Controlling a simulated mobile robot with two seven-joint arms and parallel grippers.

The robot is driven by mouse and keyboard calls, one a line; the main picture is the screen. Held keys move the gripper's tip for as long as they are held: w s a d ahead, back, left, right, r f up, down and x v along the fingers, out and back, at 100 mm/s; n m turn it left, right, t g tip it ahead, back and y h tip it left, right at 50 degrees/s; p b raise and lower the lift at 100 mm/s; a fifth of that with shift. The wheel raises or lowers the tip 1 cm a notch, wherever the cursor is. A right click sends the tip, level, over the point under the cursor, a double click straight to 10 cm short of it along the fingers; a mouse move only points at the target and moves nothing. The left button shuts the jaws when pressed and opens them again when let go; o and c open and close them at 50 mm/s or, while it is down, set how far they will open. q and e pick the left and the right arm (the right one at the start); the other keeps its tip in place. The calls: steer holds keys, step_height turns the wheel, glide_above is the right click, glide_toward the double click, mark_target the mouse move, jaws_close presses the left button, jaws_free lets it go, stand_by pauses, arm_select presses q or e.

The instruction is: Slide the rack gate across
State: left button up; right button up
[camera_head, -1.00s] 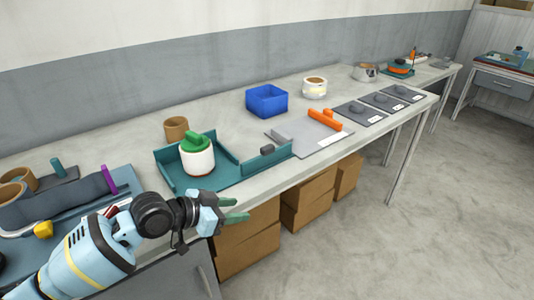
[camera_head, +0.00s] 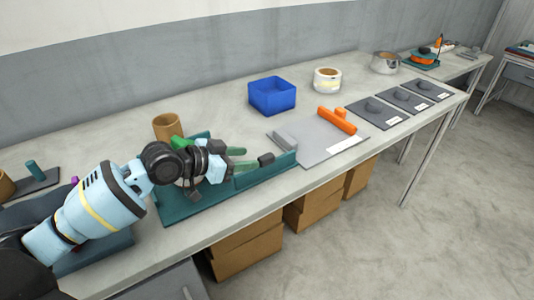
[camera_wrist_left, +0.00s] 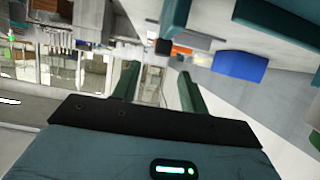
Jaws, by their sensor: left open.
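The teal rack (camera_head: 172,215) stands on the near bench, with its low gate panel (camera_head: 262,175) at the right end. A small dark grip block (camera_head: 266,159) sits on the gate. My left gripper (camera_head: 245,158) is open and empty, with its green fingers pointing right at the grip block, just short of it. In the left wrist view the two fingers (camera_wrist_left: 160,85) are spread, and the dark block (camera_wrist_left: 163,46) shows ahead between them. A green-lidded canister (camera_head: 180,143) in the rack is mostly hidden behind my left gripper. My right gripper is not in view.
A tan cup (camera_head: 167,127) stands behind the rack. A grey board (camera_head: 312,148) with an orange bar (camera_head: 337,121) lies to the right. A blue bin (camera_head: 272,97) and a white tape roll (camera_head: 327,80) stand farther back. Cardboard boxes (camera_head: 245,245) are under the bench.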

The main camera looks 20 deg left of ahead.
mark_target(265, 157)
arm_select(q)
steer(key=x, duration=0.7)
steer(key=shift+w+d+f, duration=0.15)
steer(key=shift+w+f, duration=0.05)
steer(key=shift+w, duration=0.1)
jaws_close()
